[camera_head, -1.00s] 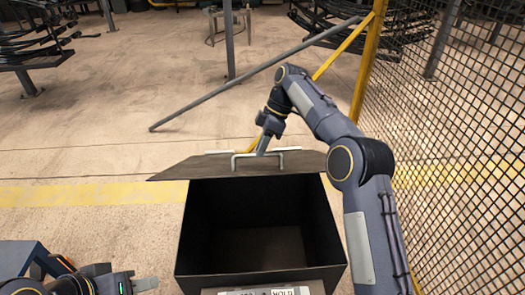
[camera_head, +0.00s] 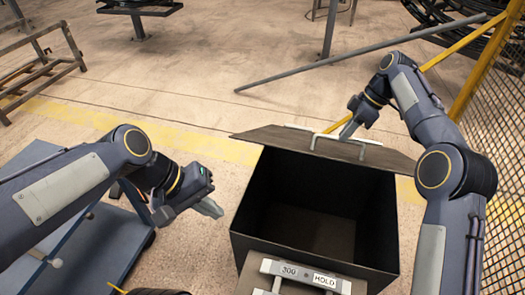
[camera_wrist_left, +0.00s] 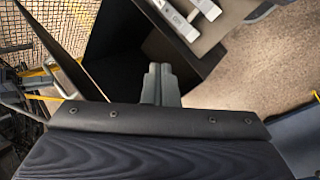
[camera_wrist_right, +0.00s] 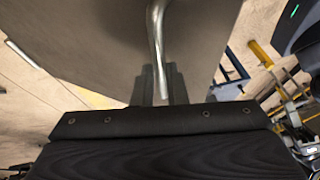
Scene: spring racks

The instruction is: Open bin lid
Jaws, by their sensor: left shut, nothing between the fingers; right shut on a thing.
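The dark bin (camera_head: 248,205) stands on the floor with its mouth open and a dark, empty-looking inside. Its lid (camera_head: 265,135) is swung up and back along the far edge. A pale metal handle (camera_head: 372,141) is on the lid; it also shows in the right wrist view (camera_wrist_right: 156,38). My right gripper (camera_head: 346,132) is shut on the lid handle; its fingers (camera_wrist_right: 156,84) close around the bar. My left gripper (camera_head: 212,208) is shut and empty, left of the bin and apart from it. It also shows in the left wrist view (camera_wrist_left: 160,82).
A label bar marked "300" and "HOLD" (camera_head: 300,275) is on the bin's near side. A blue cart (camera_head: 90,255) stands at the left, under my left arm. A mesh fence (camera_head: 505,130) with a yellow post is at the right. Floor beyond the bin is open.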

